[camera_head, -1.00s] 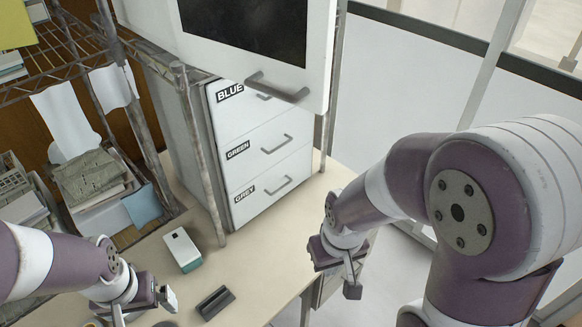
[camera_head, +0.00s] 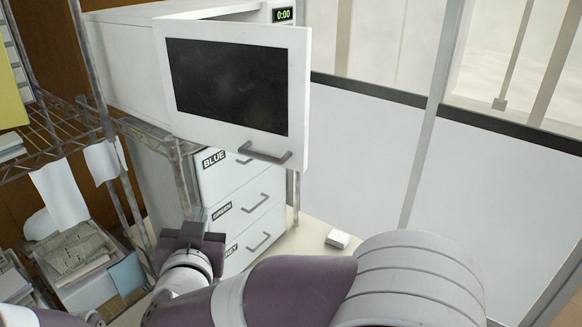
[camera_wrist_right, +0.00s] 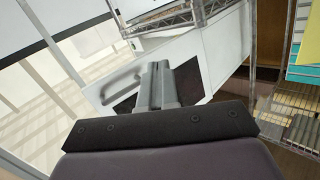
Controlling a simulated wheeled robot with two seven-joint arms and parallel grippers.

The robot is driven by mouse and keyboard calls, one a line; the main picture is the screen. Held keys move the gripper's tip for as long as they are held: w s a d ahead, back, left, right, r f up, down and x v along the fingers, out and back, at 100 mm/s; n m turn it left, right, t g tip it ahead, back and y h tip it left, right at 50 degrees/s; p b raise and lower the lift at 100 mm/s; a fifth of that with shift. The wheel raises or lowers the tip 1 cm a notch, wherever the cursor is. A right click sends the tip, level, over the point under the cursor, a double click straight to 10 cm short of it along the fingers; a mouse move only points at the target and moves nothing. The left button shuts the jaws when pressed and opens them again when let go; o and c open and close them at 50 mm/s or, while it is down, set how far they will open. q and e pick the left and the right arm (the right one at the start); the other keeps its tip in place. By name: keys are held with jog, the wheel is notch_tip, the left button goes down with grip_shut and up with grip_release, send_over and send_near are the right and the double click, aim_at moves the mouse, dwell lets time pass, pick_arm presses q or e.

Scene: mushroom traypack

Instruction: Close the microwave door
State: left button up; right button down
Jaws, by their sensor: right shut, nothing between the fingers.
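The inside is hidden. My right gripper (camera_head: 195,217) is shut and empty, below and left of the door, in front of the drawers. In the right wrist view, the shut fingers (camera_wrist_right: 158,70) overlap the door's dark window (camera_wrist_right: 190,82), with the handle (camera_wrist_right: 122,85) to their left. Contact cannot be told. My left gripper is out of view.
Labelled drawers (camera_head: 240,205) stand below the microwave. A wire rack (camera_head: 60,130) with papers and a bin is at the left, its post near my right gripper. White wall panels are at the right.

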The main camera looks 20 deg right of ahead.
jog(key=s+d+r+m+g+h, duration=0.3)
jog(key=s+d+r+m+h, duration=0.15)
jog(key=d+h, duration=0.4)
jog(key=p, duration=0.6)
send_near(299, 165)
jog(key=shift+h, duration=0.35)
jog(key=x, duration=0.5)
jog(key=shift+w+d, duration=0.2)
jog(key=shift+w, duration=0.15)
jog(key=shift+w+d+p, duration=0.3)
jog(key=shift+w, duration=0.05)
jog(key=shift+w+d+f, duration=0.1)
jog(key=shift+f, duration=0.05)
